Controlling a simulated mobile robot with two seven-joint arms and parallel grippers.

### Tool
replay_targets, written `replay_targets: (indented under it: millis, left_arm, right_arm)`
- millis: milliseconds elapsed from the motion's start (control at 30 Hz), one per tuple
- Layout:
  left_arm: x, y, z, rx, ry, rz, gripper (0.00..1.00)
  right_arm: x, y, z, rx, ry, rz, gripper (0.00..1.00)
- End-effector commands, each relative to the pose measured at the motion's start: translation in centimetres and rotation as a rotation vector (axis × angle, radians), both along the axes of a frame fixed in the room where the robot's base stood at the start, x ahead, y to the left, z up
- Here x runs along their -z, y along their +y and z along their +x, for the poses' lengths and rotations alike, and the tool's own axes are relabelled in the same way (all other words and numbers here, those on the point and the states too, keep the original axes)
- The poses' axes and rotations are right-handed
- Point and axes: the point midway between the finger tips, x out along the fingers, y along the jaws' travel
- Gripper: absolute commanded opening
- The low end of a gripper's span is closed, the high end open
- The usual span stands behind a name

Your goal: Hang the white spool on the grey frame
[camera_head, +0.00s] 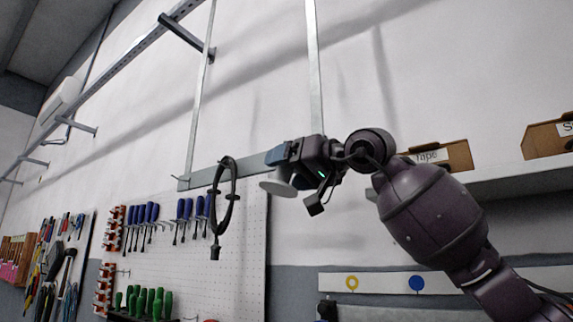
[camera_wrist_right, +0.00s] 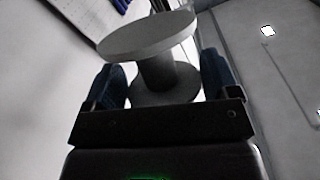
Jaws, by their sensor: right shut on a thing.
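The white spool (camera_head: 277,188) is in my right gripper (camera_head: 279,160), in the middle of the head view. In the right wrist view the spool (camera_wrist_right: 148,37) sits between the two blue fingers of the gripper (camera_wrist_right: 163,78), its pale flange tilted and facing away from the palm. The fingers are shut on it. The grey frame (camera_head: 197,95) has two upright bars and a horizontal bar at the bottom. The gripper and spool are in front of the right part of that bar in the picture and hide it there; I cannot tell the gap in depth. My left gripper is not in view.
A black cable loop (camera_head: 226,195) hangs at the frame's lower bar, left of the spool. Screwdrivers hang on a white pegboard (camera_head: 180,268) below. A shelf (camera_head: 520,182) with cardboard boxes, one labelled Tape (camera_head: 440,156), is at the right.

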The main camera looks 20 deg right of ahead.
Motion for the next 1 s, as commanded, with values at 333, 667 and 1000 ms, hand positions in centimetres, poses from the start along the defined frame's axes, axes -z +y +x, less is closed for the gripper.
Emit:
replay_targets:
  millis: [333, 667, 1000]
  left_arm:
    - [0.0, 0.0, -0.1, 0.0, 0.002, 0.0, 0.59]
    - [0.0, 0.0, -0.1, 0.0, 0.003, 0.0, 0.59]
    - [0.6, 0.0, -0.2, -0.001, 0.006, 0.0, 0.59]
  right_arm:
    - [0.2, -0.1, 0.1, -0.001, 0.0, 0.0, 0.31]
    - [0.2, -0.1, 0.1, -0.001, 0.0, 0.0, 1.0]
    - [0.3, -1.2, -1.4, 0.003, -0.002, -0.001, 1.0]
